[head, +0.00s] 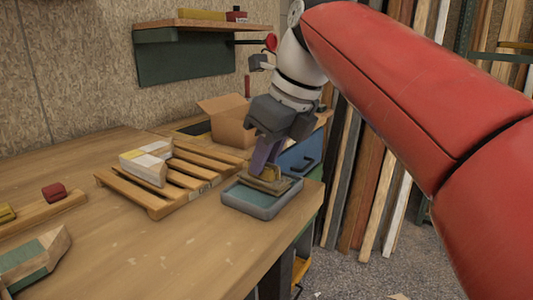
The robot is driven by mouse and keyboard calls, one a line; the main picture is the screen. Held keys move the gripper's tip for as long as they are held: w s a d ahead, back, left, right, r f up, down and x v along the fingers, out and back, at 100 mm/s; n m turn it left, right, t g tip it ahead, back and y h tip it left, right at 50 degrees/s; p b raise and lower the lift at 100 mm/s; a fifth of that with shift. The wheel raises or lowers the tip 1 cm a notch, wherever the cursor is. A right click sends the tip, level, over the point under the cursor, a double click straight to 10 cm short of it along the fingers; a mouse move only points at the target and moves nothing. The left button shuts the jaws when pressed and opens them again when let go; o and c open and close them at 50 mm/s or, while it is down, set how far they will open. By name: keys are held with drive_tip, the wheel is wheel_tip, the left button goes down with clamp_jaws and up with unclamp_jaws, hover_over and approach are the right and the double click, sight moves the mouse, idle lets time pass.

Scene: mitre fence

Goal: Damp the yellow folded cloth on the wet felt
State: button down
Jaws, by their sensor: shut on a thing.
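My gripper (267,166) points down over a shallow grey tray (262,212) near the right edge of the workbench. It is shut on the yellow folded cloth (284,184), which is partly hidden by the fingers. The wet felt (243,196) shows as a teal-green surface inside the tray. The cloth is low over the felt, inside the tray's outline. I cannot tell whether it touches the felt.
A slatted wooden pallet (184,183) bearing a pale block (146,167) stands left of the tray. A cardboard box (231,121) is behind.

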idle(0.3)
drive_tip(key=shift+r+p, duration=0.85)
drive_tip(key=shift+r, duration=2.6)
drive_tip(key=shift+s, duration=0.1)
